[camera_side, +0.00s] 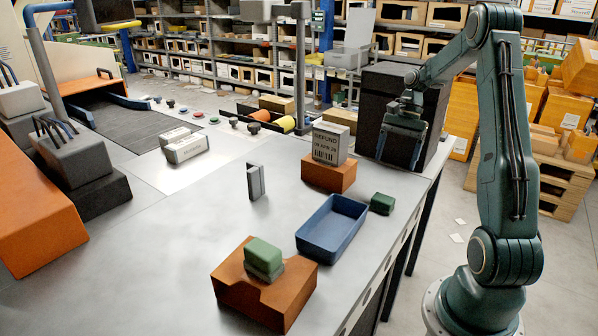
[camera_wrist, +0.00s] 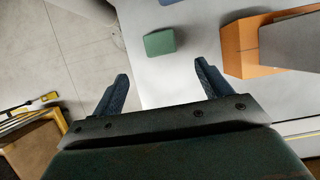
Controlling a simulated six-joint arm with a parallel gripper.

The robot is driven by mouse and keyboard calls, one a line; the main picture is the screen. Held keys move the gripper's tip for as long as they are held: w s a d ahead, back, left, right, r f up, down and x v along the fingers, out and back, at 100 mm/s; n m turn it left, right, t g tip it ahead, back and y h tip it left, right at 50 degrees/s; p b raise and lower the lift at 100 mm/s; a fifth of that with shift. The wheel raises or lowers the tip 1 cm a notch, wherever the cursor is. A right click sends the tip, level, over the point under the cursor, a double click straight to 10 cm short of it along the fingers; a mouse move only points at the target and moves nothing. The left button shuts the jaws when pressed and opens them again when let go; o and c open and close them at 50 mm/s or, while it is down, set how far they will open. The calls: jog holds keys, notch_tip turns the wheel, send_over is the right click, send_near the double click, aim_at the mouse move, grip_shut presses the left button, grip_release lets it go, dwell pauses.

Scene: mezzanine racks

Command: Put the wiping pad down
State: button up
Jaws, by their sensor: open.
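A small dark green block (camera_side: 382,203), which looks like a wiping pad, lies flat on the grey table near its right edge, beside the blue tray. It also shows in the wrist view (camera_wrist: 160,42), beyond my fingertips and clear of them. A second green block (camera_side: 263,254), in two layers, sits on a notched orange block (camera_side: 235,280) at the front. The frames do not show for certain which one is the pad. My gripper (camera_side: 402,150) is raised near the table's far right edge, behind the small green block. In the wrist view its fingers (camera_wrist: 161,76) are apart with nothing between them.
The blue tray (camera_side: 317,250) looks empty. A grey box marked REFUND (camera_side: 329,146) stands on an orange block (camera_side: 328,177) behind it. A small grey upright piece (camera_side: 256,182) stands mid-table.

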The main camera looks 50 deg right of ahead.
jog(key=w+a+r+n+t+h, duration=0.1)
jog(key=a+r+n+h, duration=0.1)
jog(key=a+r+n, duration=0.5)
jog(key=w+a+r+n+h, duration=0.1)
jog(key=a+r, duration=0.4)
jog(key=a, duration=0.7)
jog(key=s+a+r+n+t+h, duration=0.1)
jog(key=s+a+n+t, duration=0.3)
jog(key=s+a+n, duration=0.6)
jog(key=shift+s+a+r+t+h, duration=0.2)
jog(key=shift+s+a+t+h, duration=0.1)
jog(key=shift+s+a, duration=0.85)
jog(key=shift+w, duration=0.1)
